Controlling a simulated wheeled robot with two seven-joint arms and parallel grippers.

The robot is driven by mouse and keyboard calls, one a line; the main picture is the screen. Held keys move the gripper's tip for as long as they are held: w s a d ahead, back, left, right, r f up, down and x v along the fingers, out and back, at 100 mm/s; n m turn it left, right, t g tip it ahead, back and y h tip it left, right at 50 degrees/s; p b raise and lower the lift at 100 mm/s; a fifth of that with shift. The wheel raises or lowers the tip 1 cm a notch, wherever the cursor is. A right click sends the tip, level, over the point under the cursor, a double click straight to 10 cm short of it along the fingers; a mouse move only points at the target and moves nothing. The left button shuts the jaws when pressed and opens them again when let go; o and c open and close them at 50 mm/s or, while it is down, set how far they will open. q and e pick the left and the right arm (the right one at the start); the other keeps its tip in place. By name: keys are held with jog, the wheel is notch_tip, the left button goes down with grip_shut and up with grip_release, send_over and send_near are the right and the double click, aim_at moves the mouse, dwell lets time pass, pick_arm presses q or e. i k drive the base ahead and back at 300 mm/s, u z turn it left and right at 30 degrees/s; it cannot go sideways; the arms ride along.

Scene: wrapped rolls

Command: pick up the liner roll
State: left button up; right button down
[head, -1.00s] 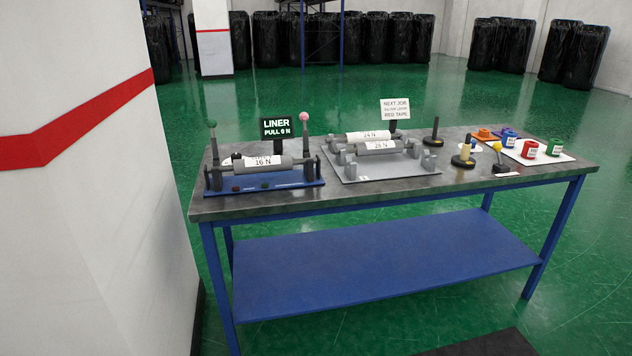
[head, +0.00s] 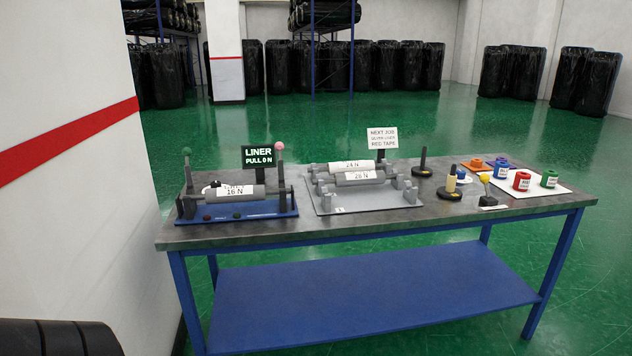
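A blue stand (head: 285,208) at the table's left end carries a grey roll (head: 261,191) with a white label reading 16 N. Which roll is the liner is not stated on the rolls themselves as far as I can read. Neither gripper shows.
The metal-topped table (head: 300,228) has a blue lower shelf (head: 370,300). A white wall with a red stripe (head: 60,140) is close on the left. Green floor (head: 590,260) is open at right.

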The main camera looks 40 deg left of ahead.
aim_at(236, 194)
jog(key=u, duration=0.15)
jog(key=i, duration=1.35)
jog(key=u, duration=0.6)
